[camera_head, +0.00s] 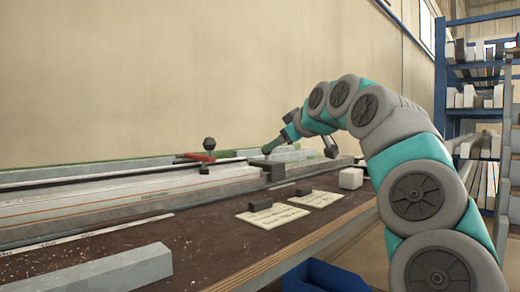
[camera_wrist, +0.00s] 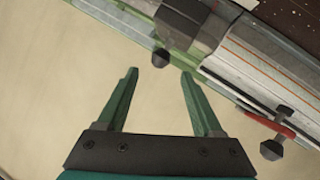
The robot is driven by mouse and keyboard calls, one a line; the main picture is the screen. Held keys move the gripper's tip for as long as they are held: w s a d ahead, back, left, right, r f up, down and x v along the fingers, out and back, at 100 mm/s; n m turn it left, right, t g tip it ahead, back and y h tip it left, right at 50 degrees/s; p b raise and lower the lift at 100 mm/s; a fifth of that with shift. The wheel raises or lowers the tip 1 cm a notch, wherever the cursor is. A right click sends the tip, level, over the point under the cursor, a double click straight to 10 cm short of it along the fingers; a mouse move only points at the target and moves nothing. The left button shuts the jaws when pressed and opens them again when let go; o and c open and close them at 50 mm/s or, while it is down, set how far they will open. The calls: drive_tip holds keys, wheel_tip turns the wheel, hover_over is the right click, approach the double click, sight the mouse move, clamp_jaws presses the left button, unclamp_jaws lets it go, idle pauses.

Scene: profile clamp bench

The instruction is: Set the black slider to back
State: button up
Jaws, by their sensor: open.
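A dark block, which looks like the black slider (camera_wrist: 187,20), sits across the grey rail in the wrist view, with a round black knob (camera_wrist: 160,58) on a short stem at its near side. In the head view the dark block (camera_head: 274,170) is on the rail at mid-picture. My gripper (camera_wrist: 160,73) is open and empty, its two green fingers apart. The knob appears between and slightly beyond the fingertips; I cannot tell how far apart they are in depth. In the head view my gripper (camera_head: 267,150) is behind the block, near the wall side.
A red clamp (camera_head: 196,157) with a black knob (camera_head: 209,143) stands left along the rail; it also shows in the wrist view (camera_wrist: 268,124). Two cards (camera_head: 270,219) with small dark blocks, a white block (camera_head: 351,178) and a grey bar (camera_head: 100,273) lie on the brown bench top.

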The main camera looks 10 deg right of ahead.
sight(257, 163)
drive_tip(key=shift+x, duration=3.6)
drive_tip(key=shift+c, duration=0.3)
clamp_jaws()
